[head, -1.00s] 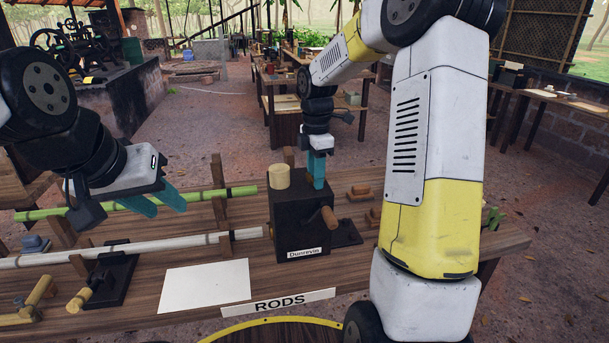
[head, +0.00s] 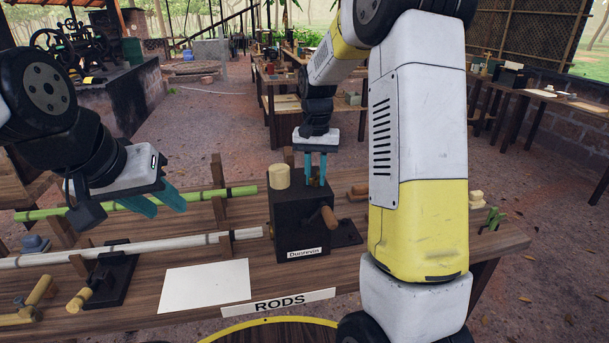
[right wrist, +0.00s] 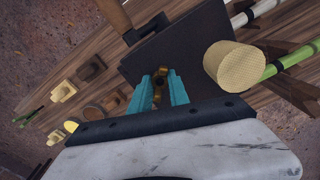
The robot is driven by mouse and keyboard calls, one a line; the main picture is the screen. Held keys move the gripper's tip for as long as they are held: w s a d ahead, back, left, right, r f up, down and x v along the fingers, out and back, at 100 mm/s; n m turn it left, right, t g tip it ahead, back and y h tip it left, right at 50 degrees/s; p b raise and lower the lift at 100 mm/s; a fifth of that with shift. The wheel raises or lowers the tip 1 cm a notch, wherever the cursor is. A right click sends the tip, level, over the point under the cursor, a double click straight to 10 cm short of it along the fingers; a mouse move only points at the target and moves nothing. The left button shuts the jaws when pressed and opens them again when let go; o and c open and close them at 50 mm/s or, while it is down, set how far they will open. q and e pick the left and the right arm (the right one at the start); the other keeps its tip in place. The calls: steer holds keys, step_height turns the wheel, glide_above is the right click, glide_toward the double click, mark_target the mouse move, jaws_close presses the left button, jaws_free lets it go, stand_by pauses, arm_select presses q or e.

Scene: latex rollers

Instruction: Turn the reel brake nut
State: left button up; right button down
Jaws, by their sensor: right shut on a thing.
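A black reel box (head: 298,220) labelled "Dunrevin" stands on the wooden bench, with a wooden handle (head: 329,218) on its side. My right gripper (head: 316,178) points down at the top of the box, its teal fingers on either side of a small brass nut. In the right wrist view the brass nut (right wrist: 160,84) sits between the fingertips of the right gripper (right wrist: 159,88), which are shut on it. My left gripper (head: 162,204) hangs above the bench at the left, its teal fingers apart with nothing between them.
A pale cylinder (head: 279,176) sits on the box top beside the nut. A green rod (head: 180,199) and a white rod (head: 150,245) lie across wooden supports at left. A blank sheet (head: 206,289) and a "RODS" sign (head: 280,301) lie in front.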

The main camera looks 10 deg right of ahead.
steer(key=m, duration=0.6)
steer(key=c, duration=1.2)
jaws_free()
steer(key=shift+o, duration=0.2)
steer(key=shift+r, duration=0.1)
